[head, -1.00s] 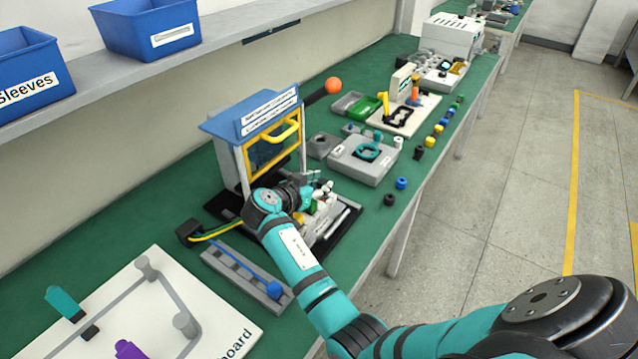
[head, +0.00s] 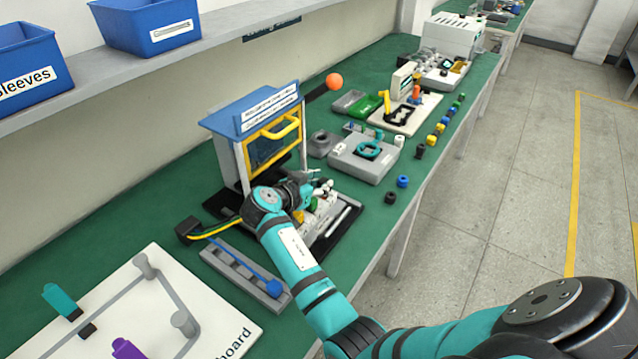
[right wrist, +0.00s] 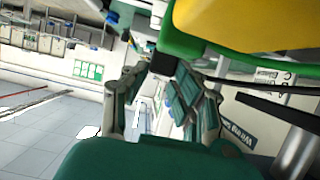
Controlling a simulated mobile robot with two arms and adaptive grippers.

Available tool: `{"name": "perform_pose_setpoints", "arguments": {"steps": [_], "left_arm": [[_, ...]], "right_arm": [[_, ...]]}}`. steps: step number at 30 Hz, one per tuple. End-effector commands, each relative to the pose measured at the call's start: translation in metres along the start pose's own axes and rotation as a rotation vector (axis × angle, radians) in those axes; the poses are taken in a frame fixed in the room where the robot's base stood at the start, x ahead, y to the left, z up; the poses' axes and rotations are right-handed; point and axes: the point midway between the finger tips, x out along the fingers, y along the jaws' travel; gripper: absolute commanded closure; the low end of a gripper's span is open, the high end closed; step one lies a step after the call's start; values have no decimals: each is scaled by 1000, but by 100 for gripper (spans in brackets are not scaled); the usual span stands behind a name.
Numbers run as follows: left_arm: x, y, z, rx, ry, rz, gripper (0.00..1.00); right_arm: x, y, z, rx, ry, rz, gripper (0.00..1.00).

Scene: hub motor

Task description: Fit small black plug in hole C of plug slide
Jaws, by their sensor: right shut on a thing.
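My right gripper (head: 318,184) is in front of the blue-topped press, above the grey fixture (head: 322,216) on its dark base. In the right wrist view the right gripper (right wrist: 160,78) is shut on a small black plug (right wrist: 163,65) at its fingertips. A large yellow part (right wrist: 255,22) and a green part (right wrist: 205,52) fill the top right of that view, close to the plug. I cannot tell whether the plug touches them. The plug slide and its hole C cannot be made out for certain. The plug is too small to tell in the head view. My left gripper is out of view.
The press (head: 262,125) with its yellow handle stands directly behind the gripper. A grey rail (head: 245,270) and a white board (head: 130,300) lie nearer on the green bench. Several coloured plugs line the right edge, with a black one (head: 390,198) nearest.

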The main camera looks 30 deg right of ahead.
Motion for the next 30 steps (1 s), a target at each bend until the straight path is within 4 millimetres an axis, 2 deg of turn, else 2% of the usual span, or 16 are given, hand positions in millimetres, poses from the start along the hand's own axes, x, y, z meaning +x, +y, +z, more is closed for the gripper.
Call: {"name": "perform_pose_setpoints", "arguments": {"steps": [30], "left_arm": [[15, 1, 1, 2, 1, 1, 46]], "right_arm": [[6, 0, 14, 0, 0, 0, 98]]}}
